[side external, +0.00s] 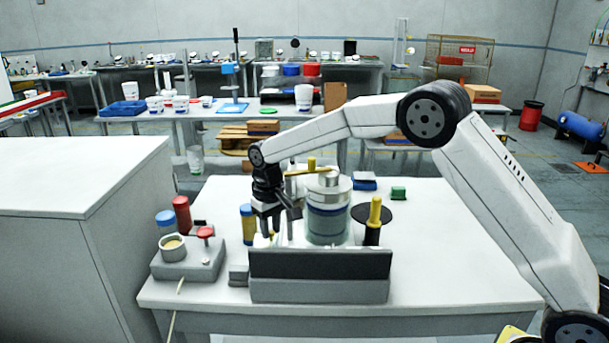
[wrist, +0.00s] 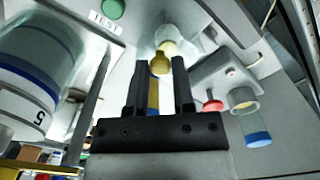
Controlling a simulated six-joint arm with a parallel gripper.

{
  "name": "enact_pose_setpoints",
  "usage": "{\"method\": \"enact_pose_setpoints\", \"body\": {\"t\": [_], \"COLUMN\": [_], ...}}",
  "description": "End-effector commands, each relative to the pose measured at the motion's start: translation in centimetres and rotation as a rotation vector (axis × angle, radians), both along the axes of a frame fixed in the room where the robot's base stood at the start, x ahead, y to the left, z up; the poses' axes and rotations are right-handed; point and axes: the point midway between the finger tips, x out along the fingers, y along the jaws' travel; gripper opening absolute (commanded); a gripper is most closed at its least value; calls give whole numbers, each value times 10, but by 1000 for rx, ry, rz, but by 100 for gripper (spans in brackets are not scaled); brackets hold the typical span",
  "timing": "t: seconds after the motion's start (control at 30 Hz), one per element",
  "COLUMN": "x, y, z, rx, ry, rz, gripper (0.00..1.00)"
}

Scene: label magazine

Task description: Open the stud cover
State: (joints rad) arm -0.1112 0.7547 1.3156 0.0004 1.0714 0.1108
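My gripper (side external: 277,228) points down over the work table, just left of a large banded cylinder (side external: 328,212). In the wrist view its two dark fingers (wrist: 161,85) stand apart, with a gap between them. A yellow piece with a rounded end (wrist: 159,64) shows in that gap; I cannot tell whether a finger touches it. A clear, rounded piece with a yellow end (wrist: 176,40) lies just beyond the fingertips. I cannot tell for certain which piece is the stud cover.
A grey block with a red button (side external: 205,232) stands left, near red (side external: 182,214) and blue-capped containers. A black post with a yellow top (side external: 374,212) stands right. The table's right front (side external: 450,265) is clear.

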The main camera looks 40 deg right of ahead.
Motion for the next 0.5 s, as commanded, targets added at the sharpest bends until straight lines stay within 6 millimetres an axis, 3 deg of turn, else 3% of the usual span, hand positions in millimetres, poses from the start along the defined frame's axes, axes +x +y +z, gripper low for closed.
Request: {"method": "enact_pose_setpoints", "body": {"t": [0.03,0.07,0.1,0.5], "x": [0,0,0,0], "y": [0,0,0,0], "z": [0,0,0,1], "rx": [0,0,0,0], "ry": [0,0,0,-1], "rz": [0,0,0,0], "gripper": [12,3,0,0]}}
